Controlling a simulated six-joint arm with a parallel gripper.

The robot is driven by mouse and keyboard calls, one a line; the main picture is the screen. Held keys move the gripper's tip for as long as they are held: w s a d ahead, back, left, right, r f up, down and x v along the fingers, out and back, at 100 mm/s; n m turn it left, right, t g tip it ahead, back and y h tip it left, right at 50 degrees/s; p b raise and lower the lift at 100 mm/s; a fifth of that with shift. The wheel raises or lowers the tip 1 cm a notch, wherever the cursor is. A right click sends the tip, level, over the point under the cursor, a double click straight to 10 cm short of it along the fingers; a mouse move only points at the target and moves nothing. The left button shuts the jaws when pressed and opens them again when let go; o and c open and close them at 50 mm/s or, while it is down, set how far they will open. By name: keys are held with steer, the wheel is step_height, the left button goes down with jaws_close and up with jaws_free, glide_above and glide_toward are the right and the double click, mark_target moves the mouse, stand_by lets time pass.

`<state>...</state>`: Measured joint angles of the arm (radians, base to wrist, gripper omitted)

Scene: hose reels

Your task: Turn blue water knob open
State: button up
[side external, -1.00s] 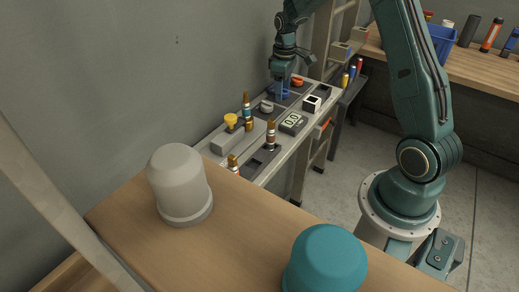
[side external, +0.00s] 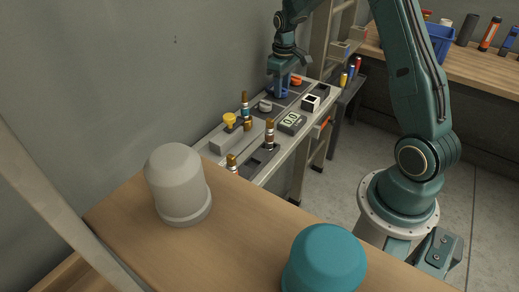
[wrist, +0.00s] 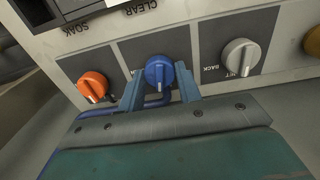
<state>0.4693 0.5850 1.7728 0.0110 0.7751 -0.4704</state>
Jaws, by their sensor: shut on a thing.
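The blue knob (wrist: 158,72) sits on a dark square plate on the grey panel, in the middle of the wrist view. Its pale mark points down towards my gripper. My gripper (wrist: 160,86) has one blue finger at each side of the knob and is shut on it. In the side view my gripper (side external: 282,86) reaches down to the far part of the panel (side external: 222,157). The knob itself is hidden there by the fingers.
An orange knob (wrist: 92,86) is left of the blue one and a white knob (wrist: 240,57) is right, both close to the fingers. A yellow knob (side external: 230,119), brass fittings and a display (side external: 292,121) stand nearer. The wall is close behind.

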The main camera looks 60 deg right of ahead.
steer(key=m, duration=0.2)
steer(key=a+m, duration=0.1)
steer(key=m, duration=0.1)
steer(key=shift+s, duration=0.1)
steer(key=m, duration=0.4)
steer(key=shift+d, duration=0.1)
steer(key=m, duration=0.5)
steer(key=shift+m, duration=1.3)
steer(key=shift+w+d, duration=0.1)
steer(key=shift+w, duration=0.1)
steer(key=o, duration=0.9)
steer(key=shift+o, duration=0.5)
steer(key=shift+s+d, duration=0.1)
steer(key=shift+r, duration=0.1)
